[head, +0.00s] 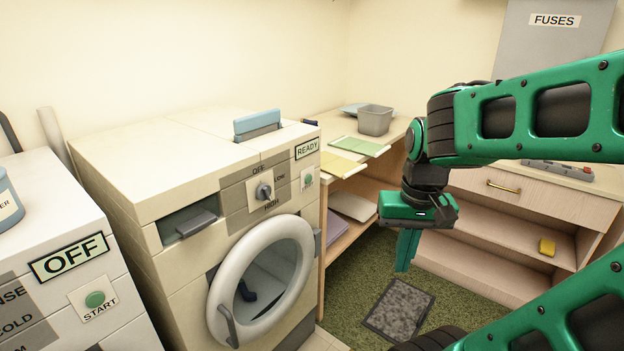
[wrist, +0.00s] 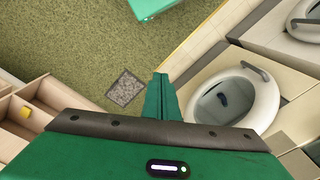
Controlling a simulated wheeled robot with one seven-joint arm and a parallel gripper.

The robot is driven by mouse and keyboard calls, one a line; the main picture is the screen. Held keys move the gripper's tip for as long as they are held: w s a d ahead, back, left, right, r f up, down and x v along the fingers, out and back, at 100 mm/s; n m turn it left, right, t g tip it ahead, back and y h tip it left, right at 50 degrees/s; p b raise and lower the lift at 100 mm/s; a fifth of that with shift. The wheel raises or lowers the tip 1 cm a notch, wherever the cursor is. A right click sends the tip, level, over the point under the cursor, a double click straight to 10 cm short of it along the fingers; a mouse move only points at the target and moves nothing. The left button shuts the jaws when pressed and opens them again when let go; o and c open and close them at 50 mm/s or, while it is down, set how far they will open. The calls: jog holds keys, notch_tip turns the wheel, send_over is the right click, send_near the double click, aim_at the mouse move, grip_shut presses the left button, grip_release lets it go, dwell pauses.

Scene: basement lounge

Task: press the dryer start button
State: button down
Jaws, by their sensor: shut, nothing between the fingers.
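The dryer (head: 150,183) stands at the centre left in the head view, with a READY sign (head: 307,148) at its upper right front. Its knob (head: 264,191) is marked OFF, LOW and HIGH. A small green button (head: 309,178) sits on a pale plate right of the knob, its label too small to read. The round dryer door (head: 218,296) looks shut; it also shows in the wrist view (wrist: 268,98). My gripper (head: 404,268) is shut and empty, pointing down over the floor, right of the dryer and apart from it. Its closed fingers show in the wrist view (wrist: 160,78).
Another machine (head: 130,312) at the left has an OFF sign and a green START button (head: 95,299). A shelf unit with a grey bin (head: 375,120) stands right of the dryer. A grey mat (head: 399,308) lies on the green carpet. A drawer cabinet (head: 505,190) stands behind my arm.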

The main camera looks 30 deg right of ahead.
aim_at(309, 179)
jog(key=w+d+r+m+t, duration=0.1)
jog(key=w+m+t, duration=0.1)
jog(key=w, duration=0.9)
jog(key=w+d+r+m+t+h, duration=0.1)
jog(key=w+d+r+m+t, duration=0.1)
jog(key=w, duration=0.9)
jog(key=w+d+r+m+t+h, duration=0.1)
jog(key=w+d+r+t, duration=0.1)
jog(key=w, duration=1)
jog(key=shift+d+m, duration=0.15)
jog(key=shift+m, duration=0.25)
jog(key=shift+w, duration=0.1)
jog(key=w+f, duration=0.8)
jog(key=w, duration=0.1)
jog(key=shift+w+d, duration=0.2)
jog(key=shift+d, duration=0.1)
